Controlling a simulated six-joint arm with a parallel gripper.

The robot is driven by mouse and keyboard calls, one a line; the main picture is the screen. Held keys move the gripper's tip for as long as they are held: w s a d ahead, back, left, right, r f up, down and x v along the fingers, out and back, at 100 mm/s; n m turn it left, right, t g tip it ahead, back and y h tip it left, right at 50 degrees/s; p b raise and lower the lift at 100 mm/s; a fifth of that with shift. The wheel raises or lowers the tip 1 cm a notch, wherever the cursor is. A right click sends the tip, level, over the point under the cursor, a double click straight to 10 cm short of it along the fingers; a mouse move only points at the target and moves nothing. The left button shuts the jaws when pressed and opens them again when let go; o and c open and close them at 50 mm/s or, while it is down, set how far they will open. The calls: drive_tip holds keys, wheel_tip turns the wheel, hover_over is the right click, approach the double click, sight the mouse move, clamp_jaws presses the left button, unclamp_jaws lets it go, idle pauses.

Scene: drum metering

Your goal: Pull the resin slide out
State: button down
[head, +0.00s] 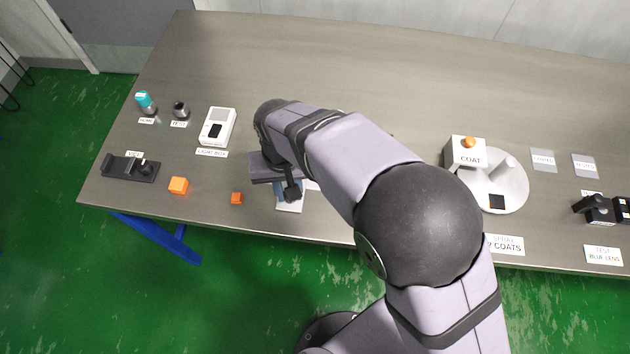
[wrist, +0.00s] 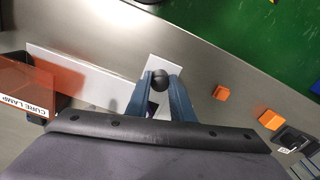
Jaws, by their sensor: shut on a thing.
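The resin slide seems to be the white flat piece with a round black knob (wrist: 160,79). In the wrist view my gripper (wrist: 160,82) has its two blue fingers closed on that knob. A white plate (wrist: 165,66) shows under and beyond the fingers, and a long white strip (wrist: 80,78) runs left toward the cure lamp (wrist: 14,82), which has an orange see-through cover. I cannot tell how far the slide is out. In the head view my gripper (head: 288,190) points down near the front edge, with the white plate (head: 290,206) below it; my arm hides the lamp.
Two orange cubes (head: 178,185) (head: 237,198) lie left of my gripper, near the table's front edge. A black clamp-like device (head: 130,167) and a white light box (head: 217,127) stand farther left. A coat station (head: 513,190) stands right. The back of the table is clear.

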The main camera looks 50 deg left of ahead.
drive_tip(key=shift+s+a+r, duration=0.1)
drive_tip(key=shift+s+a, duration=0.55)
drive_tip(key=shift+a, duration=0.15)
drive_tip(key=c, duration=1.5)
unclamp_jaws()
drive_tip(key=shift+s+a, duration=0.1)
drive_tip(key=shift+c, duration=0.2)
wheel_tip(320, 180, up, 7)
drive_tip(key=b, duration=0.1)
drive_tip(key=shift+r, duration=0.15)
